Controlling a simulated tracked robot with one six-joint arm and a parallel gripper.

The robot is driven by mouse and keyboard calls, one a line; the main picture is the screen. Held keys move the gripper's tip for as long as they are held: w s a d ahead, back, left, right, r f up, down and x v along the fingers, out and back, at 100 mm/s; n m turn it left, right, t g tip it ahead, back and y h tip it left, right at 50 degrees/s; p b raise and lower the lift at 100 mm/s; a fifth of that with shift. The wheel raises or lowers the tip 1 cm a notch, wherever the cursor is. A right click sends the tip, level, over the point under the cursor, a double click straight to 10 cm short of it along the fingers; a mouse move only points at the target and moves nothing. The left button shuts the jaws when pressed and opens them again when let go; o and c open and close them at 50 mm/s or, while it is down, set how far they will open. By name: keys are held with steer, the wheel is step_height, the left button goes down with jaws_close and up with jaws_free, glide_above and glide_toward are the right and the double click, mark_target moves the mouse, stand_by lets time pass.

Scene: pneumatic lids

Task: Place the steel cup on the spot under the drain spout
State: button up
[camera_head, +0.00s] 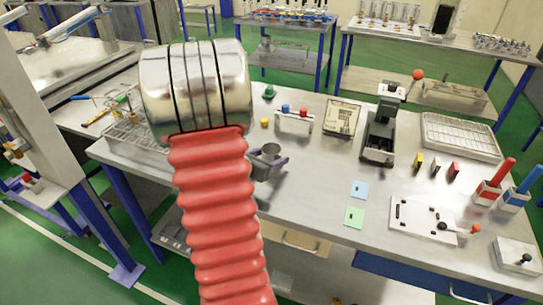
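A small grey steel cup (271,151) shows just right of my red bellows-covered arm, over the left part of the workbench. A dark grey part that appears to be my gripper (268,166) sits around or against the cup's lower side. Its fingers are small and partly hidden, so I cannot tell whether they are closed on the cup or whether the cup touches the bench. My arm's shiny metal joint and red sleeve cover much of the left side. I cannot make out the drain spout or the spot under it.
The steel workbench (310,185) holds a blue square (359,190), a green square (354,216), a white plate with a lever (425,219), a black press-like device (379,135) and a wire tray (460,136). A wire rack (130,133) stands left. The bench middle is fairly clear.

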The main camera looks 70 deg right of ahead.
steer(key=shift+o, duration=0.9)
steer(key=shift+r, duration=0.1)
steer(key=shift+w+a+r, duration=0.1)
steer(key=shift+a, duration=0.05)
steer(key=v, duration=1.1)
steer(key=shift+a+r, duration=0.15)
steer(key=shift+a, duration=0.2)
